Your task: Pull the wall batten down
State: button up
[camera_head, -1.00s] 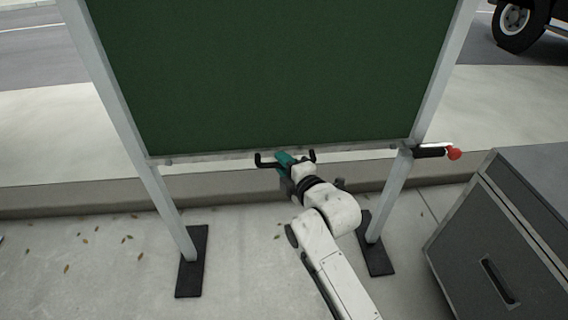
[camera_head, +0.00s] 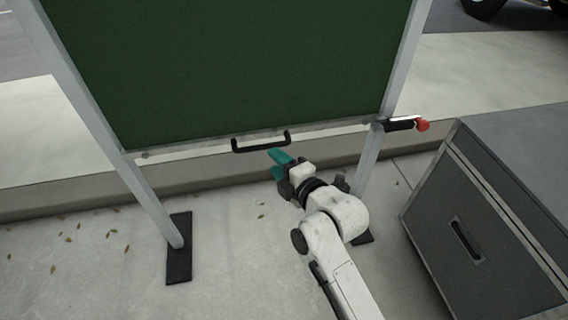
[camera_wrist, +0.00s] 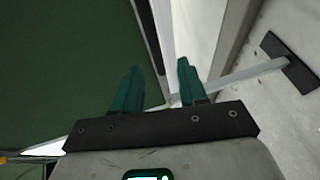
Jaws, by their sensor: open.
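A dark green panel (camera_head: 230,70) hangs between two pale metal posts. A pale batten (camera_head: 195,149) runs along its lower edge, with a black U-shaped handle (camera_head: 260,146) near the middle. I cannot make out the handle in that view.
A black bar with a red knob (camera_head: 422,125) sticks out from the right post (camera_head: 372,155). A grey case (camera_head: 470,225) stands at the right. The left post ends in a dark foot (camera_head: 179,262). Pavement with scattered leaves is clear at the lower left.

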jog(key=shift+v, duration=1.25)
jog(key=s+d+f+m+g+h, duration=0.4)
jog(key=s+d+f+m, duration=0.5)
jog(key=s, duration=0.3)
jog(key=s+d+f+m+g+h, duration=0.35)
jog(key=s+d+f+m, duration=0.25)
jog(key=s+d+m, duration=0.4)
jog(key=s+d+m+g+h, duration=0.1)
jog(key=s+d+m+g, duration=0.15)
jog(key=s+d, duration=0.45)
jog(key=s+d+m+g+h, duration=0.15)
jog(key=s+d+m, duration=0.25)
jog(key=s, duration=0.5)
notch_tip(320, 180, up, 31)
jog(key=p, duration=3.2)
jog(key=shift+w+r, duration=0.15)
jog(key=shift+w, duration=0.35)
